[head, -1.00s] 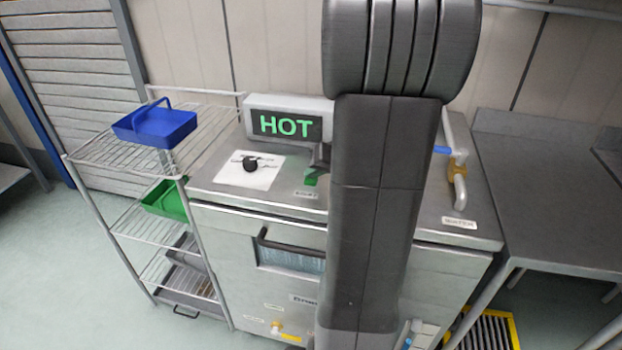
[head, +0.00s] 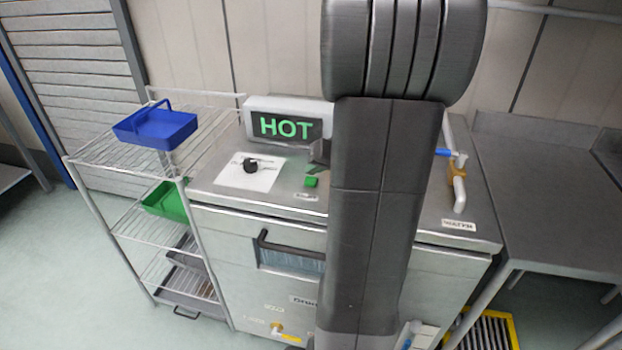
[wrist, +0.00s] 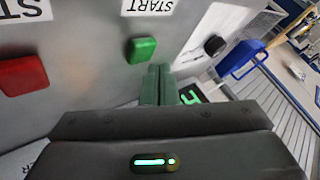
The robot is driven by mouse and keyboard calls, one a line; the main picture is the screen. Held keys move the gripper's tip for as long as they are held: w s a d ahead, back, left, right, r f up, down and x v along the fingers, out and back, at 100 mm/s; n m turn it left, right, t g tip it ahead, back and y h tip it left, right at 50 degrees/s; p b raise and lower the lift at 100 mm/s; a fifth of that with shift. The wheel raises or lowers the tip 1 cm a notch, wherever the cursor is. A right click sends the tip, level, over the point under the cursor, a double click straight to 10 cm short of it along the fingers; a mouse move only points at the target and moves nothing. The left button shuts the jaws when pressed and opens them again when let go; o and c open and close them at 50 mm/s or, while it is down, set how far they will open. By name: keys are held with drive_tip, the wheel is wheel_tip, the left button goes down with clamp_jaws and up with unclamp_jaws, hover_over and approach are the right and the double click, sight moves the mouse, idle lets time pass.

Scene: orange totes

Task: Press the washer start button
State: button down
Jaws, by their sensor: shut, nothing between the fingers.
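The washer (head: 230,225) is a steel cabinet with a green start button (head: 311,181) on its top. In the wrist view the green button (wrist: 141,49) sits beside a START label (wrist: 151,5). My gripper (wrist: 159,68) is shut and empty. In the wrist view its fingertips are close to the button, just below and right of it in the picture; I cannot tell whether they touch. In the head view my arm hides most of the gripper, and only a dark tip shows just behind the button. A red button (wrist: 23,75) is at the left of the wrist view.
A display reading HOT (head: 286,125) stands at the back of the washer top. A black knob (head: 251,165) is left of the button. A valve handle (head: 459,185) is at the right. A wire rack (head: 100,155) with a blue basket (head: 155,127) stands at the left.

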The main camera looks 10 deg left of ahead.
sight(314, 182)
drive_tip(key=shift+r+p, duration=1.5)
drive_tip(key=shift+r, duration=1)
drive_tip(key=shift+f+b, duration=0.6)
drive_tip(key=shift+f, duration=0.3)
drive_tip(key=shift+r+p, duration=0.15)
drive_tip(key=shift+p, duration=1.2)
drive_tip(key=shift+f+p, duration=0.2)
drive_tip(key=shift+p, duration=0.25)
wheel_tip(314, 182, up, 6)
drive_tip(key=p, duration=0.3)
drive_tip(key=shift+f, duration=0.15)
